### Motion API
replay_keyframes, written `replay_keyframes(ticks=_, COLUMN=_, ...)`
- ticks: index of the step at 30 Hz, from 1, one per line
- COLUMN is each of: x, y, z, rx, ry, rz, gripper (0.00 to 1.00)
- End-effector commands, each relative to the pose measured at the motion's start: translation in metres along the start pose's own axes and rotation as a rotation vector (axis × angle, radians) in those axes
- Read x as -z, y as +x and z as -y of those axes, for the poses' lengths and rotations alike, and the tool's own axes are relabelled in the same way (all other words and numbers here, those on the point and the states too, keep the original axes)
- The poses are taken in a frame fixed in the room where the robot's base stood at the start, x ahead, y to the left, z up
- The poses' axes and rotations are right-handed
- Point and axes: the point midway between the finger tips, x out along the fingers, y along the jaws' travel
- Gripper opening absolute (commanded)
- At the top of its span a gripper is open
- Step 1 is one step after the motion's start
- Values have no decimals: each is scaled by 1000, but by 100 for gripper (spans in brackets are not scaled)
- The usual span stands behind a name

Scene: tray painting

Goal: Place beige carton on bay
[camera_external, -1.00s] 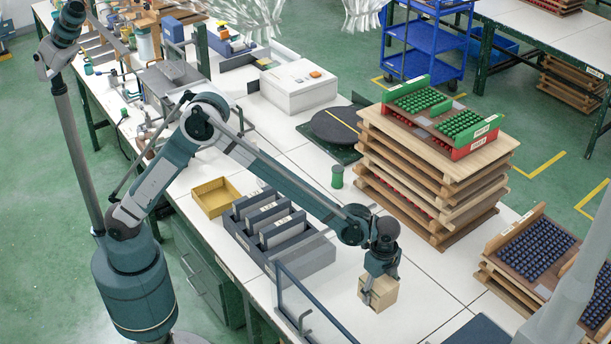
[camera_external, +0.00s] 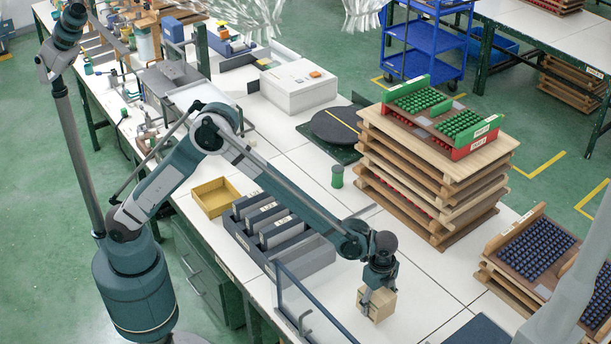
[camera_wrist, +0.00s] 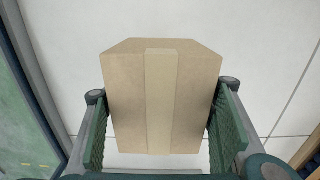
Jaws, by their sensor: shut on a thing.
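The beige carton (camera_external: 378,306) is a small box with a paler tape strip down its middle. In the external view it is low over the white table at the front right; I cannot tell whether it touches the table. My gripper (camera_external: 378,288) is above it, shut on its sides. In the wrist view the carton (camera_wrist: 163,100) fills the middle, with a green ribbed finger pad on either side. No area is clearly marked as the bay; a dark blue flat pad (camera_external: 480,331) shows at the bottom edge, right of the carton.
A clear panel with a dark frame (camera_external: 308,302) stands left of the carton. Behind it are a grey divided bin (camera_external: 308,262) and a yellow tray (camera_external: 212,203). Stacked wooden trays (camera_external: 430,205) rise behind the carton. A green cylinder (camera_external: 337,177) stands further back. White table around the carton is clear.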

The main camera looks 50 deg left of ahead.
Motion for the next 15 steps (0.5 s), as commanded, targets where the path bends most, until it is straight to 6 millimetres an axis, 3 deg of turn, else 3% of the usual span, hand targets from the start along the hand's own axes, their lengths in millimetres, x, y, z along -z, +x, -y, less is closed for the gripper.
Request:
replay_keyframes(ticks=7, x=0, y=4, z=0, rx=0, ry=0, rz=0, gripper=35)
replay_keyframes(ticks=15, x=0, y=31, z=0, rx=0, ry=0, rz=0, gripper=35)
